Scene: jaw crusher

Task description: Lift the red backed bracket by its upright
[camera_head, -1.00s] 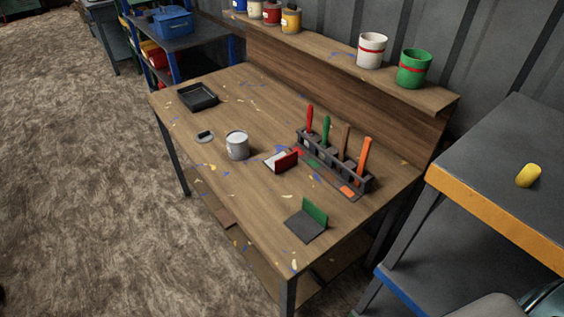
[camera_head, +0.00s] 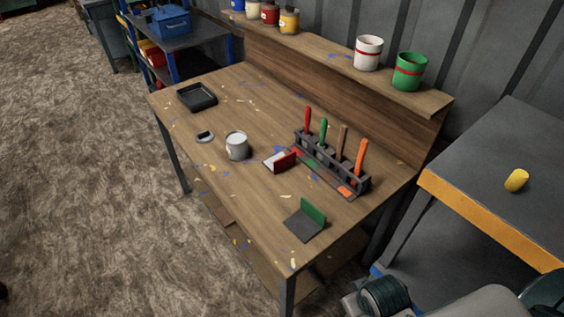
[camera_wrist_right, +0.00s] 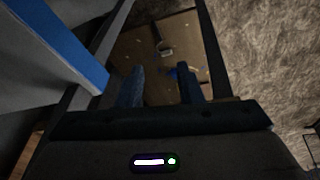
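The red backed bracket (camera_head: 286,162) stands on the wooden workbench (camera_head: 205,128) in the head view, its red upright facing right and its pale base to the left. A green backed bracket (camera_head: 313,212) with a dark base stands nearer the front corner. My right gripper (camera_wrist_right: 160,88) shows in the right wrist view with its two fingers apart and nothing between them. It is away from the red backed bracket. My left gripper is not in view.
A rack (camera_head: 326,165) of coloured-handled tools stands just right of the red backed bracket. A grey can (camera_head: 237,146) stands to its left, and a black tray (camera_head: 197,97) lies farther back. A grey table (camera_head: 500,150) with a yellow cylinder (camera_head: 516,181) stands at the right.

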